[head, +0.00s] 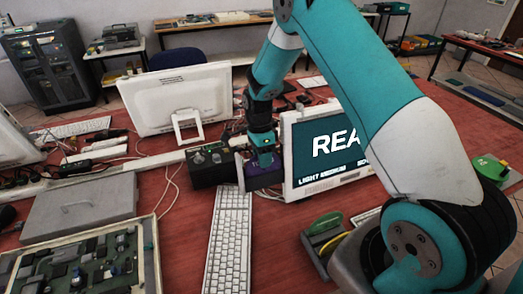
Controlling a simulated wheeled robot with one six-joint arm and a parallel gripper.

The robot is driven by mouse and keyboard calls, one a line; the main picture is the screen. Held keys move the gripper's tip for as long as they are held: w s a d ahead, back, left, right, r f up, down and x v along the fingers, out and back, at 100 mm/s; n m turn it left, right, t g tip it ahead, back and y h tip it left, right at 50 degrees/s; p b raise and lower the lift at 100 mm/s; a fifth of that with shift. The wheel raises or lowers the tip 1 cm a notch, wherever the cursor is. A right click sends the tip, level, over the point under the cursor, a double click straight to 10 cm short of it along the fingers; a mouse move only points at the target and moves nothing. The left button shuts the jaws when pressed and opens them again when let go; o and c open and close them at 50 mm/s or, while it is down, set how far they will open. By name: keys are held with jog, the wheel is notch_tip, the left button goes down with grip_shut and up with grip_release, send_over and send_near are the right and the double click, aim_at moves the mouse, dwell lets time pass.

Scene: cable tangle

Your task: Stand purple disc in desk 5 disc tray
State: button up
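My gripper (264,158) points down in the middle of the head view, in front of the gap between two monitors. Its fingertips are at or just above a dark purple, box-like thing (264,180). I cannot tell whether they touch it or whether anything is between them. No clear purple disc shows; the purple thing is partly covered by the gripper. A grey tray-like holder (320,250) with a green rounded piece and a yellow edge stands at the lower middle. I cannot tell which thing is the desk 5 disc tray.
A black box with knobs (211,165) stands left of the gripper. A lit monitor (325,150) is close on the right. A white keyboard (229,240) lies in front. A circuit-board case (80,265) is at lower left. Loose cables cross the red desk.

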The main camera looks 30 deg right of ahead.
jog(key=b+v, duration=0.3)
jog(key=v, duration=1.4)
jog(key=shift+r, duration=0.2)
